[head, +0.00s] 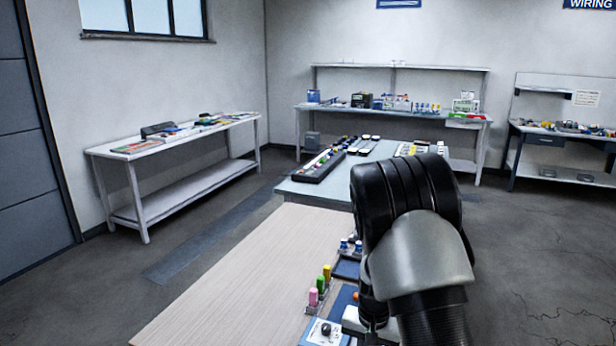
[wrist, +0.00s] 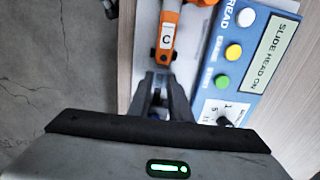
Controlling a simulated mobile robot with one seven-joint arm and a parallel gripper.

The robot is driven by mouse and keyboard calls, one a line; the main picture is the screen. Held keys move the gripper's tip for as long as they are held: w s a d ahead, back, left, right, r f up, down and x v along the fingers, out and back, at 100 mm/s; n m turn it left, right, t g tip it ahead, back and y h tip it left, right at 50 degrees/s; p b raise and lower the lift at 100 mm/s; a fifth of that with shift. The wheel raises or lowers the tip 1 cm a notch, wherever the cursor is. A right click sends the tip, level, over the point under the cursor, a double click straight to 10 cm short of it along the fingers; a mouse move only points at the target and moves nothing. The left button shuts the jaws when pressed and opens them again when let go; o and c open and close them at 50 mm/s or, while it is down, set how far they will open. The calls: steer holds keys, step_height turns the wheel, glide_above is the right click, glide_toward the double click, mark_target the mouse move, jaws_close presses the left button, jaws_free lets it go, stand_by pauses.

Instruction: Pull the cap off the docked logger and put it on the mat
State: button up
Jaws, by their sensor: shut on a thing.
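In the wrist view my gripper (wrist: 160,98) is shut, with a small grey piece at the fingertips that looks like the cap (wrist: 161,80); the fingers cover much of it. Just beyond it is an orange body with a white label "C" (wrist: 167,42), which looks like the logger. I cannot tell whether cap and body touch or are apart. In the head view my black and grey arm hides the gripper tips, the cap and most of the dock. I cannot make out the mat for certain.
A blue panel (wrist: 231,60) with yellow and green buttons lies right of the fingers. In the head view, pink (head: 313,297), green and yellow pegs stand left of my arm. Blue-topped items (head: 358,247) stand behind. The pale wooden tabletop (head: 235,275) is clear on the left.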

steer(key=shift+w+d, duration=0.2)
steer(key=shift+w, duration=0.25)
steer(key=shift+w+d, duration=0.2)
steer(key=shift+w, duration=0.25)
stand_by(0.5)
steer(key=shift+r+p, duration=1.85)
steer(key=shift+r, duration=0.95)
